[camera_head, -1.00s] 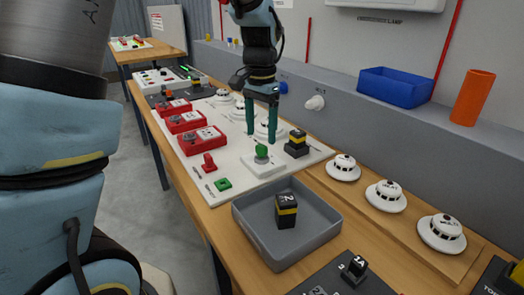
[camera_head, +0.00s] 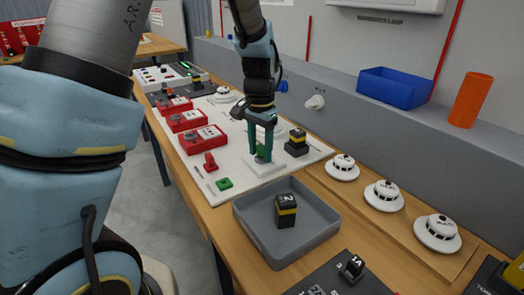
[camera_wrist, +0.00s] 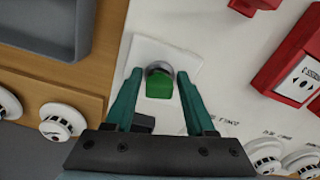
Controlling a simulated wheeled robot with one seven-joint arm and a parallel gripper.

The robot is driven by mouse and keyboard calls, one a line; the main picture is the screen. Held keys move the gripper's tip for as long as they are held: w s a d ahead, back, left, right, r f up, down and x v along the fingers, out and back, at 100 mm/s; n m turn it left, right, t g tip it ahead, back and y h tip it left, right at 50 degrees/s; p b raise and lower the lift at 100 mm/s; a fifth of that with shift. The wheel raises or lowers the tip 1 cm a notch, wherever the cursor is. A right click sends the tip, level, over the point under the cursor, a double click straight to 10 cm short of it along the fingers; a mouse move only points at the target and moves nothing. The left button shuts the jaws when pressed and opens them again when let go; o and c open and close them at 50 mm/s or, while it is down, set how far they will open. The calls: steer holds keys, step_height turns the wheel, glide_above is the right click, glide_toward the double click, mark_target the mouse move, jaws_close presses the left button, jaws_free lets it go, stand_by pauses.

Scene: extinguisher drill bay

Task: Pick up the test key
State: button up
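The test key shows as a green-headed piece (camera_wrist: 160,87) with a round grey part, upright on a white square base (camera_wrist: 143,54) in the wrist view. In the head view its green part (camera_head: 261,149) is partly hidden by my fingers, over the same white base (camera_head: 264,170). My gripper (camera_head: 259,157) points down with its teal fingers around the key. In the wrist view my gripper (camera_wrist: 159,74) is open, one finger on each side of the green head, with gaps visible between.
A grey tray (camera_head: 243,225) holding a black-and-yellow block (camera_head: 286,211) stands in front. Another such block (camera_head: 297,143) is close to the right. Red call points (camera_head: 204,139) line the board's left. White detectors (camera_head: 385,196) sit at the right.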

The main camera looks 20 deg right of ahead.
jaws_close()
steer(key=shift+r, duration=0.1)
stand_by(0.3)
